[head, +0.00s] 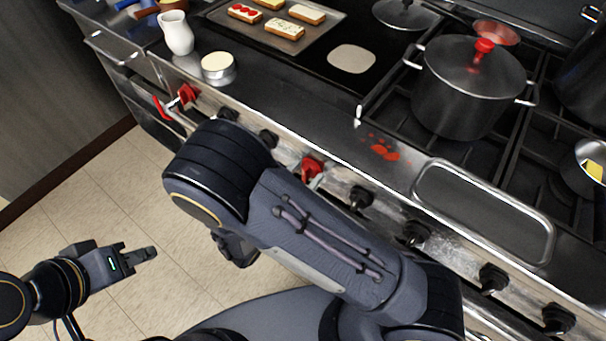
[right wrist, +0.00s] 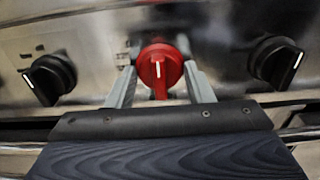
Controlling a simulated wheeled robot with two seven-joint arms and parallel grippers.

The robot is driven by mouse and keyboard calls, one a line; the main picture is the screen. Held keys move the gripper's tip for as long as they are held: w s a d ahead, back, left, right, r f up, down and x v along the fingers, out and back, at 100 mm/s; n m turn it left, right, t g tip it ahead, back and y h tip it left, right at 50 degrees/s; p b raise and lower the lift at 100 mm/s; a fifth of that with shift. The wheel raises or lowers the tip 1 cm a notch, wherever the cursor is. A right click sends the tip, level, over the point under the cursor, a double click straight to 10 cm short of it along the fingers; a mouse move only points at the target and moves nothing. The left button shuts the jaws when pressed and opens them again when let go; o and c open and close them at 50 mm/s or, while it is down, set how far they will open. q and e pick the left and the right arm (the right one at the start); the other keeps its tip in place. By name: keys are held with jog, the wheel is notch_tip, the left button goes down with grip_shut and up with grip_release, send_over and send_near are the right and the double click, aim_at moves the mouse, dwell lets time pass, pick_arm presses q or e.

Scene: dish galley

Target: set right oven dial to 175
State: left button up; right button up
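The red right oven dial (head: 313,168) is on the front panel of the range, partly behind my right arm in the head view. In the right wrist view the red dial (right wrist: 160,66) sits at the middle, its white mark standing close to vertical. Numbers around it are not readable. My right gripper (right wrist: 160,78) has one finger on each side of the dial, with narrow gaps seeming to show; it looks open around it. In the head view my arm hides most of this gripper. My left gripper (head: 150,253) is over the floor, away from the range.
Black knobs (right wrist: 50,80) (right wrist: 276,63) flank the red dial. Another red dial (head: 187,95) is further left on the panel. A lidded pot (head: 468,88), a tray of toast (head: 275,42), a white jug (head: 176,33) and a round tin (head: 218,70) stand on top.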

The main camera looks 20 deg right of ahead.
jog(key=c, duration=0.4)
jog(key=n+p, duration=0.3)
jog(key=n, duration=0.1)
jog(key=shift+r, duration=0.15)
jog(key=n+p, duration=0.2)
jog(key=n, duration=0.3)
jog(key=shift+n+p, duration=0.3)
jog(key=shift+n, duration=0.1)
jog(key=n+p, duration=0.2)
jog(key=n, duration=0.4)
jog(key=n+p, duration=0.1)
jog(key=n, duration=0.5)
jog(key=shift+f+p, duration=0.2)
jog(key=shift+p, duration=0.15)
jog(key=shift+n, duration=0.3)
